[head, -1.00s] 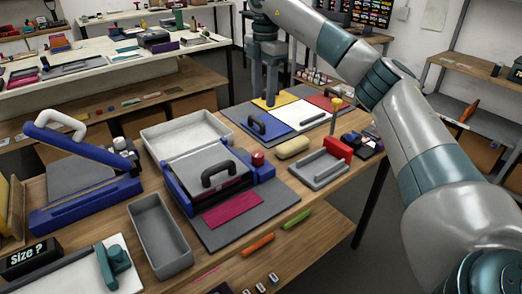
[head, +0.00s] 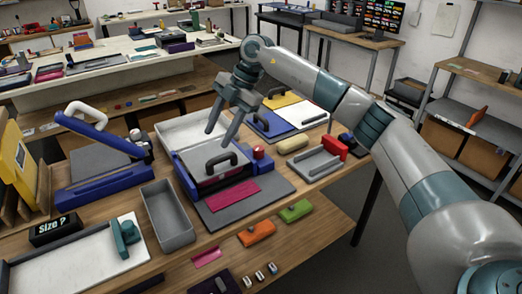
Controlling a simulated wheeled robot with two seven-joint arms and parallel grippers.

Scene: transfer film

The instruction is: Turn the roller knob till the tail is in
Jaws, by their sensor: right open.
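A blue roller machine (head: 188,188) with a grey lid and dark handle (head: 220,160) sits mid-table on a grey board. Its red-topped knob (head: 259,152) is at its right end. A magenta sheet (head: 232,194), seemingly the tail, lies flat in front of the machine; I cannot tell whether its back edge is inside. My right gripper (head: 219,138) is open and empty, fingers pointing down, above the back of the lid and left of the knob. My left gripper is out of view.
A grey tray (head: 168,218) stands left of the machine, a blue guillotine (head: 100,190) beyond it. A beige roll (head: 293,144) and grey fixture with red block (head: 318,166) lie right. A white shallow tray (head: 170,135) is behind. Orange and green blocks (head: 257,232) lie in front, lower.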

